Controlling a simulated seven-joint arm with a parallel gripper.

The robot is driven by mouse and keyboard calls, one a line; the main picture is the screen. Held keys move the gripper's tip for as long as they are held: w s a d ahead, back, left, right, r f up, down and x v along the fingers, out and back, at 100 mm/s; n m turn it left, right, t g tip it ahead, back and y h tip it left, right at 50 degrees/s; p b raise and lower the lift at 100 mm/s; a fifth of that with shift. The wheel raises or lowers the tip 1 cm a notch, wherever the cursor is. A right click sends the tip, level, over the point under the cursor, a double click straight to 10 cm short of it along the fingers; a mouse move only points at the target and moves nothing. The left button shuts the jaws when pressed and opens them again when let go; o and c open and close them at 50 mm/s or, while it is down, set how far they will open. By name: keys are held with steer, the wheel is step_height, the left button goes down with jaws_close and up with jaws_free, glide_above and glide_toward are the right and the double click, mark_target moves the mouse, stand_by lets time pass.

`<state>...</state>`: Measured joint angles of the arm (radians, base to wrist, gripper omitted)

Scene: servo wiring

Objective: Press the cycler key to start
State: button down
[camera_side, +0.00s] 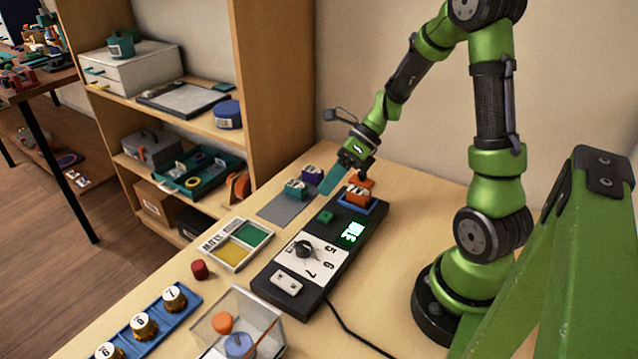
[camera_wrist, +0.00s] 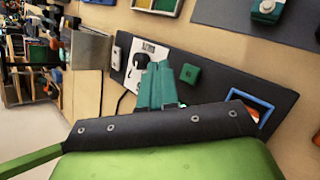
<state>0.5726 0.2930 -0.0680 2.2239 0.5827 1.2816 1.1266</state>
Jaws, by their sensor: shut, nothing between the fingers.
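The cycler is a long black box (camera_side: 262,281) on the table, with a dial (camera_side: 305,249), printed numbers, a lit green display (camera_side: 352,232) and a white rocker (camera_side: 286,282). Its small square green key (camera_side: 325,216) stands up from the top and also shows in the wrist view (camera_wrist: 189,73). An orange servo (camera_side: 357,193) sits in the blue-rimmed socket at the far end. My gripper (camera_side: 328,184) is shut and empty, its teal fingers together (camera_wrist: 157,84). It hangs beyond the key in the side view, apart from it. In the wrist view the fingers partly hide the dial area.
A grey mat (camera_side: 282,212) with teal (camera_side: 296,189) and purple (camera_side: 313,173) servos lies beside the cycler. A green-and-yellow tray (camera_side: 237,243), red knob (camera_side: 199,270), clear box (camera_side: 238,325) and blue rack (camera_side: 145,325) stand nearer the camera. A black cable (camera_side: 355,330) crosses the table.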

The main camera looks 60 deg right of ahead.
mark_target(329, 213)
steer(key=shift+f, duration=2.15)
stand_by(0.4)
steer(key=shift+f, duration=0.4)
steer(key=shift+f, duration=0.5)
stand_by(0.6)
steer(key=shift+r, duration=0.95)
steer(key=shift+r, duration=0.1)
steer(key=shift+r, duration=2.4)
